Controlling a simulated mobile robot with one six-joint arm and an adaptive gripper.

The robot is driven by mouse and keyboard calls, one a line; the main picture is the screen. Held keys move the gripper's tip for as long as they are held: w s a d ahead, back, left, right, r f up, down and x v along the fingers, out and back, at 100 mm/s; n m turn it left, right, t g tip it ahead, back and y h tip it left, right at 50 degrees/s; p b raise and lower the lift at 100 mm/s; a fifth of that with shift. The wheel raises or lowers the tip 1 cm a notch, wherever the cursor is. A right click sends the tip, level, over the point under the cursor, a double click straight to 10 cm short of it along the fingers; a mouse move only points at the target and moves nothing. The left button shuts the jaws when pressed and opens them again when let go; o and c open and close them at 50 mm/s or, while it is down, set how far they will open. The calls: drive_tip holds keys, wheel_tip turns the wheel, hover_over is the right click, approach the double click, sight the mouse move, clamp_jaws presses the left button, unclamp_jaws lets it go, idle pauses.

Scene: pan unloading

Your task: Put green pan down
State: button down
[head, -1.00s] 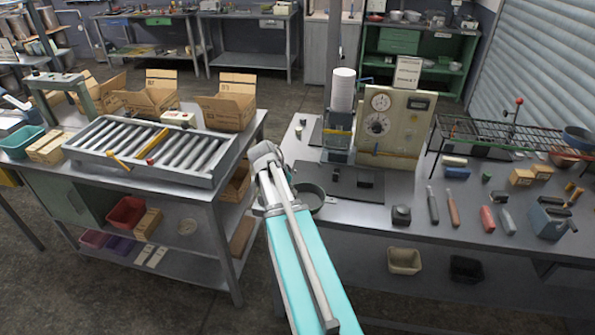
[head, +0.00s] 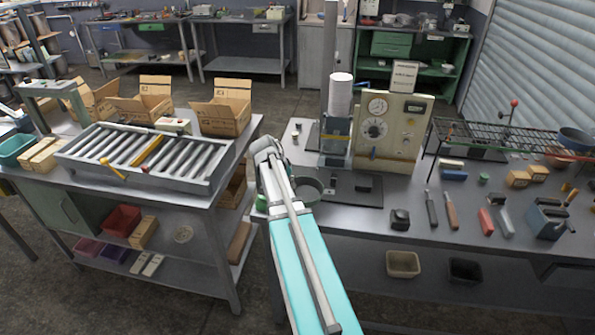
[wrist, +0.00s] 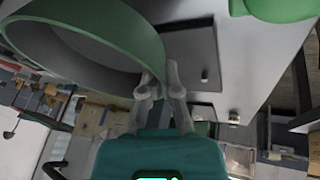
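The green pan (head: 308,189) shows in the head view just right of my arm's end, over the left part of the right-hand bench. In the wrist view the pan (wrist: 120,28) fills the upper left, its wall and rim close to the camera. My gripper (wrist: 160,75) has its fingers close together, one on each side of the rim, and appears shut on it. In the head view my arm hides the fingertips. I cannot tell whether the pan's base touches the bench.
A second green thing (head: 261,203) sits at the left end of the right-hand bench (head: 330,218). A dark plate (head: 352,190) lies right of the pan, before a gauge panel (head: 390,130). A roller tray (head: 145,160) and cardboard boxes (head: 222,108) stand on the left table.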

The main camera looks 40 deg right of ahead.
approach(301, 174)
drive_tip(key=shift+s+d+f, duration=0.85)
drive_tip(key=shift+d+f, duration=0.1)
drive_tip(key=shift+f, duration=0.2)
drive_tip(key=shift+w+d, duration=0.45)
drive_tip(key=shift+w+d+f+b, duration=0.1)
drive_tip(key=shift+d+f+b, duration=0.05)
drive_tip(key=shift+f+b, duration=1.65)
drive_tip(key=shift+f, duration=0.1)
drive_tip(key=c, duration=0.8)
unclamp_jaws()
